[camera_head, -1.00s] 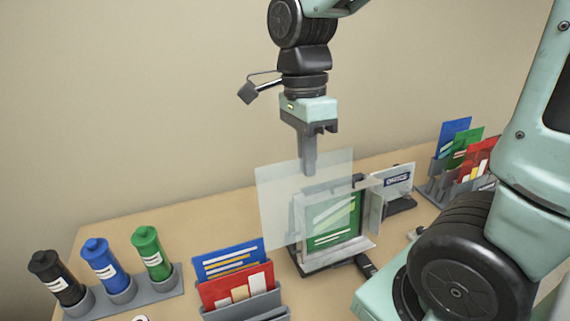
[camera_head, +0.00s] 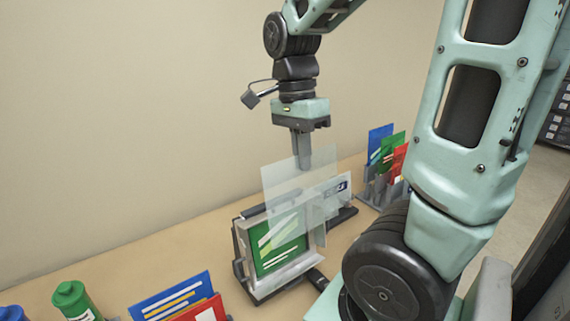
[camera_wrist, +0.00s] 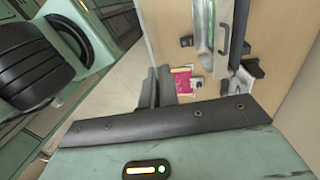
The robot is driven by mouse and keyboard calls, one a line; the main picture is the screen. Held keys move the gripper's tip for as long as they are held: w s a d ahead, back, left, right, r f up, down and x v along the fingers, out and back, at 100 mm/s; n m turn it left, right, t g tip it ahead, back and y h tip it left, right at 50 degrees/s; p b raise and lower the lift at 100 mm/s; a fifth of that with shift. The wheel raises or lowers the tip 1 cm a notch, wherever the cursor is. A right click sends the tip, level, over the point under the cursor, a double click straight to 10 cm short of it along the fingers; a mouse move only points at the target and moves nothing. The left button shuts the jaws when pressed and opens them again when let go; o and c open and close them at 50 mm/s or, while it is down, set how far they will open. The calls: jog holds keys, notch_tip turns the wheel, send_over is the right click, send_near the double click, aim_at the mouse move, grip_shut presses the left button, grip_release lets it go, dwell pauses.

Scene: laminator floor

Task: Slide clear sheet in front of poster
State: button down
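My gripper (camera_head: 302,162) is shut on the top edge of a clear sheet (camera_head: 285,178), which hangs upright below the fingers. A green poster (camera_head: 280,243) with white and yellow marks stands in a grey display frame (camera_head: 243,258) on the table. The sheet overlaps the upper part of the frame in the head view and reaches past its right side. I cannot tell whether it touches the frame or is in front of or behind the poster. My gripper fingers (camera_wrist: 155,88) also show in the wrist view, where the sheet is not clearly visible.
A white sign (camera_head: 338,188) stands behind the frame at the right. A grey rack (camera_head: 378,188) with blue, green and red cards is farther back. A wall runs behind the table.

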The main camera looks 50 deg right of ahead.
aim_at(316, 150)
jog(key=d, duration=0.1)
jog(key=s+d, duration=0.1)
jog(key=d, duration=0.1)
jog(key=shift+d+b, duration=0.2)
jog(key=shift+b, duration=0.2)
jog(key=w+d+f, duration=0.1)
jog(key=w+d, duration=0.1)
jog(key=w, duration=0.6)
jog(key=w+d+f, duration=0.1)
jog(key=w+d, duration=0.1)
jog(key=w, duration=0.7)
jog(key=shift+f, duration=0.15)
jog(key=shift+p, duration=0.35)
jog(key=shift+f, duration=0.15)
dwell(0.4)
jog(key=shift+s+f, duration=0.1)
jog(key=shift+f, duration=0.05)
dwell(0.3)
jog(key=shift+s+f+b, duration=0.2)
jog(key=shift+f+b, duration=0.5)
jog(key=shift+f, duration=0.8)
